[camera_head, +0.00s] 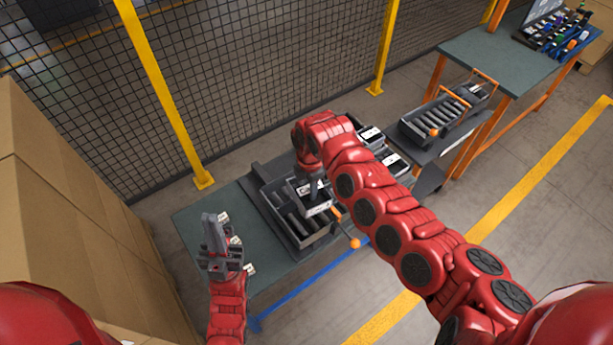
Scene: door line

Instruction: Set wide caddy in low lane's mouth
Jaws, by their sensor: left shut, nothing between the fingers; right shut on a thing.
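My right gripper (314,190) points down over the dark grey unit on the green table. It is shut on what looks like a grey caddy (298,190) with a white label. My arm hides part of the caddy, and I cannot tell whether it touches the unit below. The grey slotted unit (302,240) has open channels and an orange-knobbed lever at its front right. I cannot tell which channel is the low lane. My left gripper (210,220) is shut and empty, pointing up over the left part of the table.
Other labelled grey boxes (393,163) sit behind my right arm. A roller rack (440,115) with orange handles stands to the right. The green table (190,222) is partly bare at left. Stacked cartons (75,240) and a mesh fence (260,75) border the place.

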